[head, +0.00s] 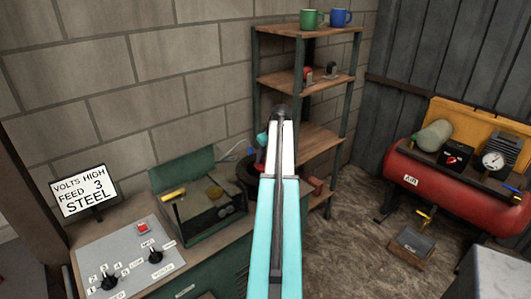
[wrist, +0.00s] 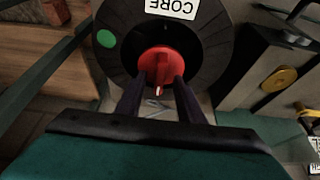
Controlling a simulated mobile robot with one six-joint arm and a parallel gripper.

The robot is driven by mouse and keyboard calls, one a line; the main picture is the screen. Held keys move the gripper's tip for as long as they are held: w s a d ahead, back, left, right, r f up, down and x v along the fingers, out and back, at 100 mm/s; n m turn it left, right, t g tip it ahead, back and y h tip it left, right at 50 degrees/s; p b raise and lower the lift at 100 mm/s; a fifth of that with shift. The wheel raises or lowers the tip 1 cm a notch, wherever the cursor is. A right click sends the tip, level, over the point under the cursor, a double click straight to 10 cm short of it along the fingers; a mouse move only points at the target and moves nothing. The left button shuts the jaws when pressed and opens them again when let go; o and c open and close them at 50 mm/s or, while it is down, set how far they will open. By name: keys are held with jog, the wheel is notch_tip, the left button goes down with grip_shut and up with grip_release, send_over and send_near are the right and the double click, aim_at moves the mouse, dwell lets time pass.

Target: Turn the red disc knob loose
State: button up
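The red disc knob (wrist: 158,62) sits in the middle of a black round reel (wrist: 212,50) in the wrist view. It has a raised grip bar and a small white mark at its lower edge. My gripper (wrist: 159,80) has its two dark fingers apart, with tips at the left and right of the knob's lower part. I cannot tell whether they touch it. In the head view, part of the black reel (head: 247,180) shows beside my turquoise and white arm, which hides the knob and most of my gripper.
A white CORE label (wrist: 171,8) and a green dot (wrist: 106,38) are on the reel. A wooden shelf unit (head: 305,80) stands behind. A green open-lidded box (head: 190,232) and control panel (head: 125,255) are left; a red compressor (head: 440,185) is right.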

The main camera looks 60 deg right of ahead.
jog(key=shift+f, duration=0.15)
grip_shut()
jog(key=shift+f, duration=0.15)
dwell(0.8)
jog(key=shift+n, duration=0.3)
jog(key=n+y, duration=0.1)
jog(key=n, duration=0.1)
jog(key=shift+d+n, duration=0.1)
jog(key=shift+n, duration=0.2)
jog(key=shift+f+n+y, duration=0.1)
jog(key=shift+n+y, duration=0.4)
jog(key=shift+n, duration=0.4)
jog(key=shift+s, duration=0.1)
